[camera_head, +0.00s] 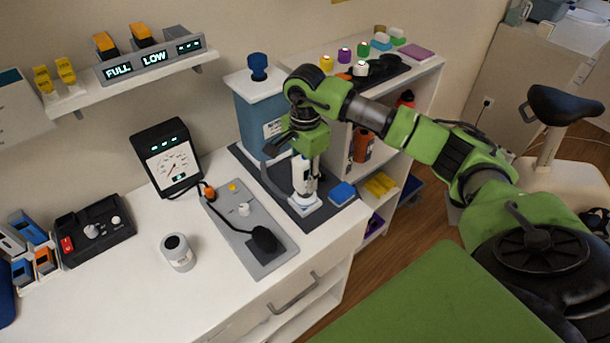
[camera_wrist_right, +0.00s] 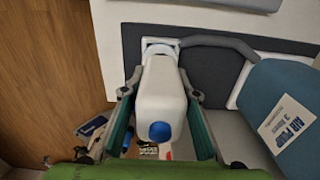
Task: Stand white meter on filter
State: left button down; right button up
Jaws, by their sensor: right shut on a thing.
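My right gripper (camera_head: 305,150) comes down from above over the dark mat beside the blue tank and is shut on a white device, which I take for the white meter (camera_head: 300,182). In the right wrist view the fingers (camera_wrist_right: 162,125) flank the upright white body (camera_wrist_right: 162,90), with a round blue knob on its near end. A low white round piece (camera_head: 305,206), perhaps the filter, lies directly under the device in the head view. I cannot tell whether the two touch. My left gripper is out of view.
A blue tank (camera_head: 262,115) labelled air pump stands close behind the gripper. A grey panel (camera_head: 262,262) with a black cable, a dial gauge (camera_head: 172,162) and a white-grey cylinder (camera_head: 178,254) are to the left. The front-left counter is clear.

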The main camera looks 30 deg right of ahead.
jog(key=shift+f, duration=0.35)
dwell(0.3)
jog(key=o, duration=1.3)
jog(key=shift+c, duration=0.2)
notch_tip(320, 180, up, 12)
jog(key=shift+r, duration=0.1)
